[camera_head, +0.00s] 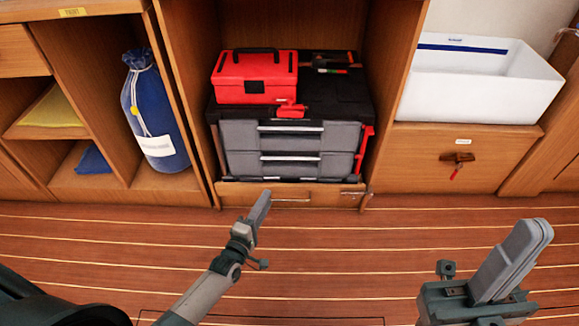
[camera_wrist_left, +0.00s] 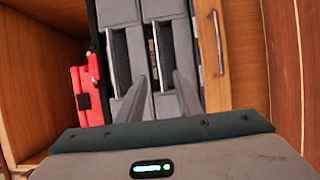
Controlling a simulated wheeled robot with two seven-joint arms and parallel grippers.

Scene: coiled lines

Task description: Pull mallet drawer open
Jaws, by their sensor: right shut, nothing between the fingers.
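A wooden drawer front (camera_head: 480,183) with a small white label sits at the right, under a white bin. A dark brown piece with a red tip (camera_head: 457,160) is on its face; I cannot tell whether it is a handle or a mallet. A low wooden drawer (camera_head: 240,194) with a bar handle lies under the black toolbox; its handle (camera_wrist_left: 219,42) also shows in the left wrist view. My left gripper (camera_head: 265,195) is in front of this low drawer, its fingers (camera_wrist_left: 160,80) apart and empty. My right gripper (camera_head: 540,228) is shut and empty at the lower right.
A black and grey toolbox (camera_head: 240,135) with two visible drawers fills the middle bay, with a red case (camera_head: 255,78) on top. A white bin (camera_head: 470,85) stands at the right. A blue bag (camera_head: 150,105) stands left. The planked floor (camera_head: 340,235) is clear.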

